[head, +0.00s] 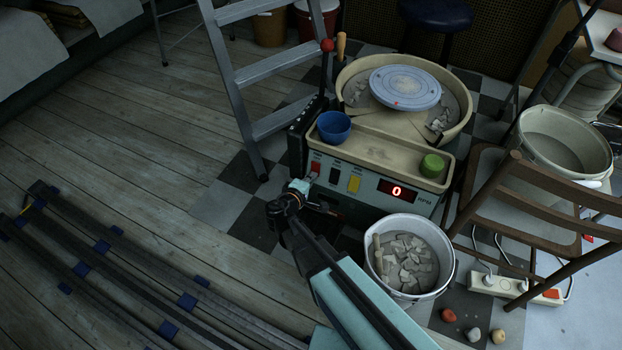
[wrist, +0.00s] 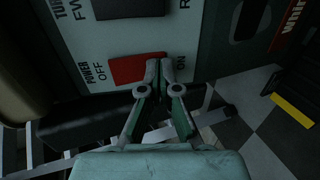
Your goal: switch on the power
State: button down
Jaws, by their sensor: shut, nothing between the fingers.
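The pottery wheel's control panel (head: 370,188) faces me, with a red power switch (head: 315,167) at its left end. The switch also shows in the wrist view (wrist: 133,69), with OFF lettered at its left end and ON at its right. My gripper (head: 311,178) is shut and empty, close in front of the panel. In the wrist view my fingertips (wrist: 160,66) overlap the ON end of the switch and hide part of it. I cannot tell whether they touch it or which way the rocker is tilted. The red display (head: 396,191) reads 0.
A black switch (head: 334,176) and a yellow switch (head: 354,184) sit right of the red one. A bucket of shards (head: 440,240) stands below the panel. A ladder (head: 235,85) is at the left, a wooden chair (head: 530,190) at the right. A blue bowl (head: 333,127) sits above the panel.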

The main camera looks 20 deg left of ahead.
jog(key=shift+r, duration=0.1)
jog(key=shift+r, duration=0.7)
jog(key=s+a+r+p, duration=0.1)
jog(key=s+a+p, duration=0.1)
jog(key=s, duration=1.2)
jog(key=shift+r+p, duration=0.2)
jog(key=shift+p, duration=0.1)
jog(key=shift+w+a, duration=0.1)
jog(key=shift+a, duration=0.1)
